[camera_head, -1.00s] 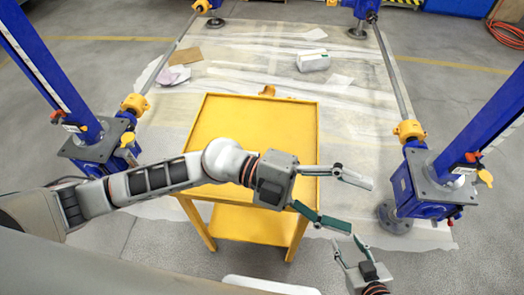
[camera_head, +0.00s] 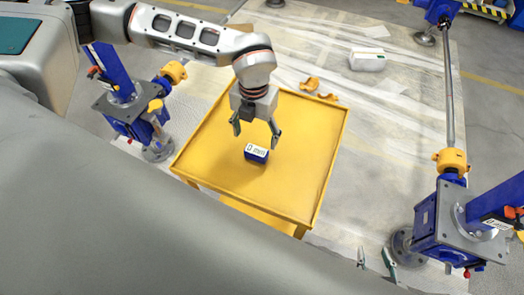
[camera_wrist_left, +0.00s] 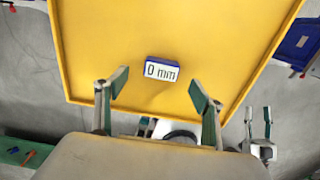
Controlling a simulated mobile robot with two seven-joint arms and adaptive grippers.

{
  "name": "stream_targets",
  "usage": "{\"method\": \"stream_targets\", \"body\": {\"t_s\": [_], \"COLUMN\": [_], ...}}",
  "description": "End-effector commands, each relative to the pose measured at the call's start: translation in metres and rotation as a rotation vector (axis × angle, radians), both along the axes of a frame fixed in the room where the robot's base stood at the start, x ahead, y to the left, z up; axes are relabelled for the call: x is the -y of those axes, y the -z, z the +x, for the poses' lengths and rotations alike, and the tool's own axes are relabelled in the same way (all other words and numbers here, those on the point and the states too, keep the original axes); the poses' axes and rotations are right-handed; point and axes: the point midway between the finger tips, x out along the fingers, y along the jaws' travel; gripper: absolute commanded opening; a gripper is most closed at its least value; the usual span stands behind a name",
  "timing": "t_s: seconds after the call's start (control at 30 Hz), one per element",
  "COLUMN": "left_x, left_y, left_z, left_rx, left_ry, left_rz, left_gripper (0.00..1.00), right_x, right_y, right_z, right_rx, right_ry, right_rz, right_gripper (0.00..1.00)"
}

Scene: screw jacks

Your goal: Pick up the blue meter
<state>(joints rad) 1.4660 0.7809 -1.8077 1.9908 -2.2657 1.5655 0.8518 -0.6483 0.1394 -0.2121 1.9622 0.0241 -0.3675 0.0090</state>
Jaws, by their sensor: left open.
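The blue meter (camera_head: 257,153) is a small box with a white label on the yellow table (camera_head: 312,160). In the left wrist view the meter (camera_wrist_left: 161,69) reads "0 mm". My left gripper (camera_head: 256,136) points down over the table at the meter, open, with its fingers apart. In the left wrist view the meter lies ahead of and between the two green-padded fingertips (camera_wrist_left: 158,90), touching neither. My right gripper (camera_head: 375,262) is partly visible at the bottom edge; in the left wrist view it (camera_wrist_left: 258,118) has its fingers apart and is empty.
Orange brackets (camera_head: 318,90) lie at the table's far side. Blue screw jacks stand left (camera_head: 137,115) and right (camera_head: 450,225) of the table. A white box (camera_head: 367,60) sits on the floor sheet behind. The tabletop around the meter is clear.

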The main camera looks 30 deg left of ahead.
Motion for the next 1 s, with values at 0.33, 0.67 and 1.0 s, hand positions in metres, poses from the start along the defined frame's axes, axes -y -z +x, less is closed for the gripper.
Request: {"method": "stream_targets", "body": {"t_s": [0.33,0.67,1.0], "left_x": [0.003,0.005,0.005], "left_y": [0.039,0.073,0.073], "left_z": [-0.003,-0.004,-0.004], "left_rx": [-0.004,-0.003,-0.002], "left_ry": [0.003,0.003,0.003], "left_rz": [-0.001,-0.004,-0.004], "left_gripper": [0.68,0.68,0.34], "right_x": [0.0,0.0,0.0], "right_y": [0.003,0.006,0.004], "right_z": [-0.001,-0.002,-0.001], "right_rx": [-0.002,-0.005,-0.003], "right_ry": [0.0,-0.001,0.0], "right_rz": [0.001,-0.001,0.0], "right_gripper": [0.4,0.4,0.4]}}
